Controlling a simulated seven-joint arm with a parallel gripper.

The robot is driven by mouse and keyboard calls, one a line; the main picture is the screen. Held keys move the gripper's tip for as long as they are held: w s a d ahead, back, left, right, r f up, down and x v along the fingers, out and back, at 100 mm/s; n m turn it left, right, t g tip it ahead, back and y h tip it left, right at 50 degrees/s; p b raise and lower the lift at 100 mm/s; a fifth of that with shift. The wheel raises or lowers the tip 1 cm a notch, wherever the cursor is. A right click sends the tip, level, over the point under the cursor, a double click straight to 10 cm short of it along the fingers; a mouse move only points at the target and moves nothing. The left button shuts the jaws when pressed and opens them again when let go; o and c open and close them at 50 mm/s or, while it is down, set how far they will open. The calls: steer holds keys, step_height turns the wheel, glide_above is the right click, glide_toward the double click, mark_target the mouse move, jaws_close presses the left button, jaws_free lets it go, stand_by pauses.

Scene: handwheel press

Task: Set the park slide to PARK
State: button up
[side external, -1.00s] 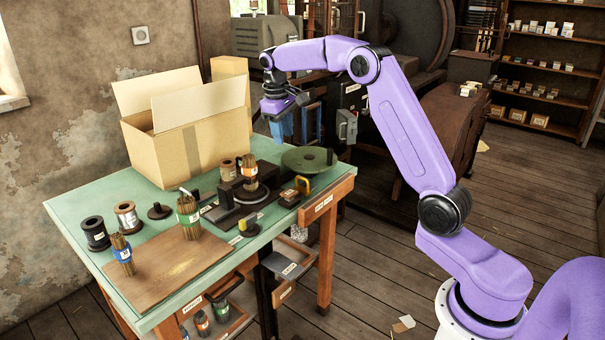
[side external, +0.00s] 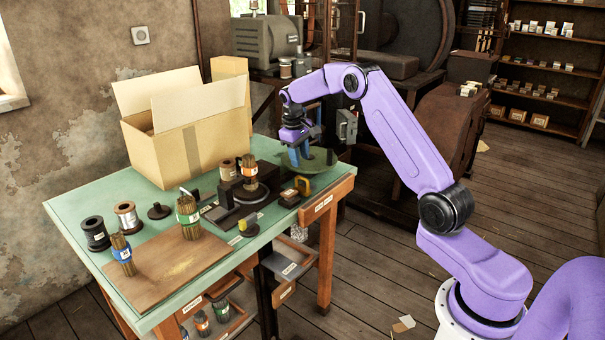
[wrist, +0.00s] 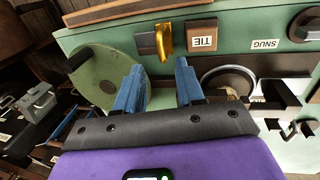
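My gripper (side external: 299,160) is low over the right end of the green bench, in front of or over the green handwheel disc (side external: 322,163). In the wrist view its two blue fingers (wrist: 158,75) are apart with nothing between them. The disc (wrist: 108,68) shows behind the left finger there, with a black handle at its rim. The dark press (side external: 238,200) stands left of my gripper. No PARK label is readable, so I cannot tell for sure which part is the park slide. A pale-handled dark slide (side external: 197,197) lies left of the press.
A SNUG label (wrist: 265,44) lies farther right. Tied bundles (side external: 188,215), spools (side external: 95,232) and a wooden board (side external: 165,268) fill the left. An open cardboard box (side external: 190,140) stands behind.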

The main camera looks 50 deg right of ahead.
mark_target(303, 179)
steer(key=f, duration=0.3)
steer(key=d+f, duration=0.1)
steer(key=f, duration=0.3)
steer(key=shift+d, duration=0.2)
